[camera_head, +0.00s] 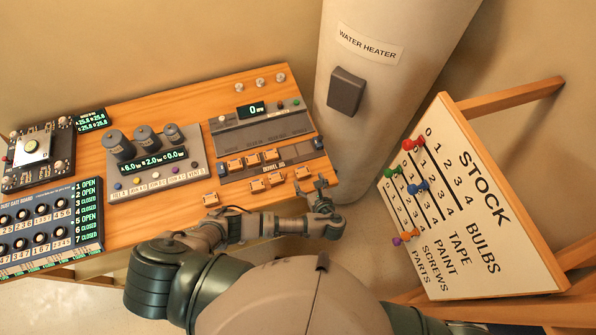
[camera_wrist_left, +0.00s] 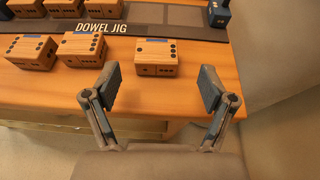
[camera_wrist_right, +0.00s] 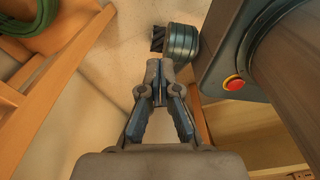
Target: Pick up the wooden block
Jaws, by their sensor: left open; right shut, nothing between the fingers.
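Several small wooden blocks with dark dots lie at the dowel jig (camera_head: 275,164) on the bench. The nearest one to my left gripper (camera_head: 313,187) is a wooden block (camera_head: 303,172) at the right end of the front row. In the left wrist view this block (camera_wrist_left: 155,57) sits on the bench, just beyond and between the spread fingertips of my left gripper (camera_wrist_left: 160,87). The gripper is open, empty and not touching it. My right gripper (camera_wrist_right: 157,72) is shut and empty, away from the blocks; it is not visible in the head view.
A blue block (camera_head: 318,143) sits at the jig's right end. The water heater (camera_head: 395,60) stands close right of the bench. A stock board (camera_head: 480,215) leans farther right.

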